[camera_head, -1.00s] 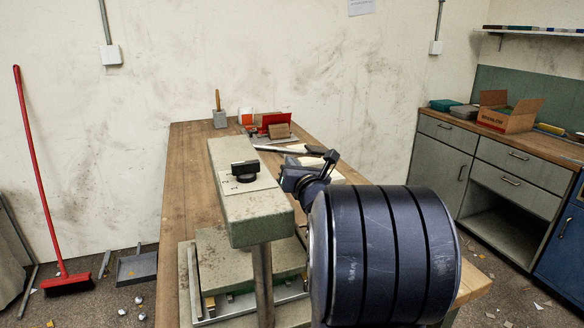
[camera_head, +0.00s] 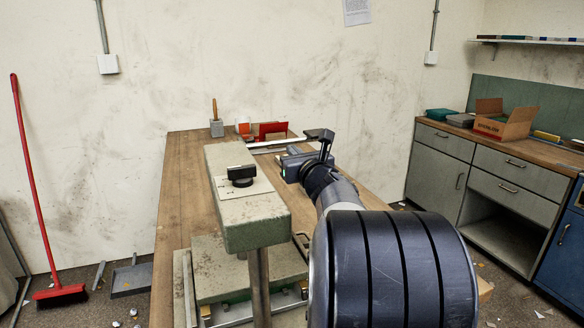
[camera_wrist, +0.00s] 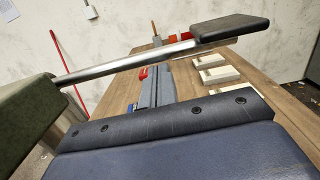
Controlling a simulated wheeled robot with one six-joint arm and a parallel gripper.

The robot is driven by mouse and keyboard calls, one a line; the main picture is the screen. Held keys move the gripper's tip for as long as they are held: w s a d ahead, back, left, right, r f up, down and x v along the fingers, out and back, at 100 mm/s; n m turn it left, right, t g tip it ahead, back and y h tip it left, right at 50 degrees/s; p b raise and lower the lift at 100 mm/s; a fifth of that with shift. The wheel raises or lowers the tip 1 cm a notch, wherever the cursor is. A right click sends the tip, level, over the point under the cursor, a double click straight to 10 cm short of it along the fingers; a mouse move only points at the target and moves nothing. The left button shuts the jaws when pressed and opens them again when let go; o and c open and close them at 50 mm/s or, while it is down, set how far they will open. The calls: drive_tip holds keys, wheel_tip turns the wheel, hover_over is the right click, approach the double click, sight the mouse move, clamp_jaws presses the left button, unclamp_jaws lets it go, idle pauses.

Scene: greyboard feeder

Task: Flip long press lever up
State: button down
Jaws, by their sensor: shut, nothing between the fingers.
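The press (camera_head: 225,193) is a worn green block with a black knob (camera_head: 240,175) on top. Its long lever, a silver bar (camera_head: 280,146) with a dark flat handle (camera_head: 318,134), reaches right from behind the block and slopes up to the right. The wrist view shows the bar (camera_wrist: 125,64) and handle (camera_wrist: 230,27) close up, crossing above my fingers. My gripper (camera_head: 290,163) is shut and empty, just below the lever in the picture. The fingers also show in the wrist view (camera_wrist: 156,77). Whether they touch the bar is unclear.
The wooden table (camera_head: 183,195) holds a red holder (camera_head: 272,130) and a grey block with a wooden handle (camera_head: 216,128) at the back. Pale blocks (camera_wrist: 220,74) lie on the right part. A grey cabinet (camera_head: 440,165) stands at right, a red broom (camera_head: 35,190) at left.

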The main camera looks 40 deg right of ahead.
drive_tip(key=w+a+r+n+p, duration=0.1)
drive_tip(key=a+r+n+p, duration=0.2)
drive_tip(key=r+n, duration=0.8)
drive_tip(key=shift+w+a+r+y, duration=0.2)
drive_tip(key=shift+a+r+y, duration=0.1)
drive_tip(key=shift+a+r, duration=1.2)
drive_tip(key=shift+d+r+n, duration=0.2)
drive_tip(key=shift+r+n, duration=0.1)
